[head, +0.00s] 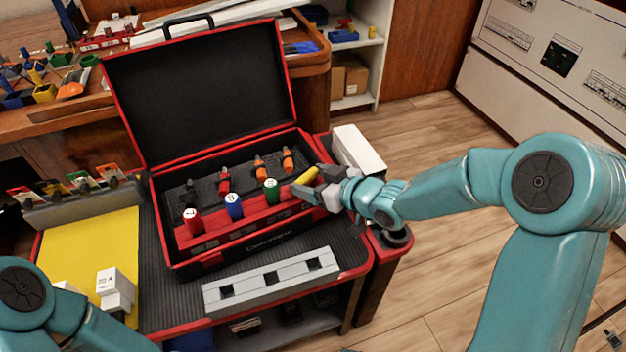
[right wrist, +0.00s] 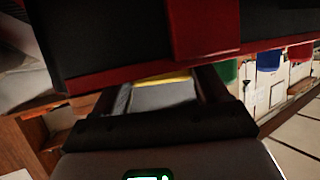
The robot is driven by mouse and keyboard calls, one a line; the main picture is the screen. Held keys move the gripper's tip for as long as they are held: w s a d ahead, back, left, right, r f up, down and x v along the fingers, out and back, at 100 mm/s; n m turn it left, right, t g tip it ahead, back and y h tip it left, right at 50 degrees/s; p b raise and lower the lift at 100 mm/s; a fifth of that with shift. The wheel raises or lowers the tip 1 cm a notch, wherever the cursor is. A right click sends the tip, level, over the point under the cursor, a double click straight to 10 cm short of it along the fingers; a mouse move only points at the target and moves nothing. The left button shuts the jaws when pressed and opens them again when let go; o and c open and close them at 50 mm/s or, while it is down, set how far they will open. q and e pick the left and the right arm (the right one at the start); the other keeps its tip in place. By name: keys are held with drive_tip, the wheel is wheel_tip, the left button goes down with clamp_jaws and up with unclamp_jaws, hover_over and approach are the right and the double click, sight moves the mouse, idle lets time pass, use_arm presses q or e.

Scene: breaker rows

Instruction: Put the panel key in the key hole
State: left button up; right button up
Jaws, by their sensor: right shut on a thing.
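My right gripper (head: 318,189) reaches in from the right over the front right of the open black and red case (head: 200,75). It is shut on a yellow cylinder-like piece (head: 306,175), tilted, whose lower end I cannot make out. A yellow strip (right wrist: 165,79) shows between the fingers in the right wrist view. A red (head: 193,219), a blue (head: 234,206) and a green (head: 271,190) cylinder stand in the case's front row. I cannot tell which thing is the panel key, nor make out a key hole. My left gripper is out of view.
Behind that row stand black, red and orange-topped pieces (head: 260,166). A grey block with square holes (head: 272,281) lies in front of the case. A white box (head: 358,150) is at its right. A yellow mat (head: 90,245) with white blocks (head: 115,285) lies left.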

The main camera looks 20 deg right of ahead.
drive_tip(key=o, duration=1.1)
drive_tip(key=shift+r, duration=0.1)
drive_tip(key=shift+s+d+r+p, duration=0.2)
drive_tip(key=shift+s+r+p, duration=0.05)
drive_tip(key=shift+p, duration=0.15)
drive_tip(key=p+v, duration=0.3)
drive_tip(key=v, duration=0.8)
drive_tip(key=shift+s, duration=0.2)
drive_tip(key=shift+s+d, duration=0.1)
drive_tip(key=shift+d, duration=0.05)
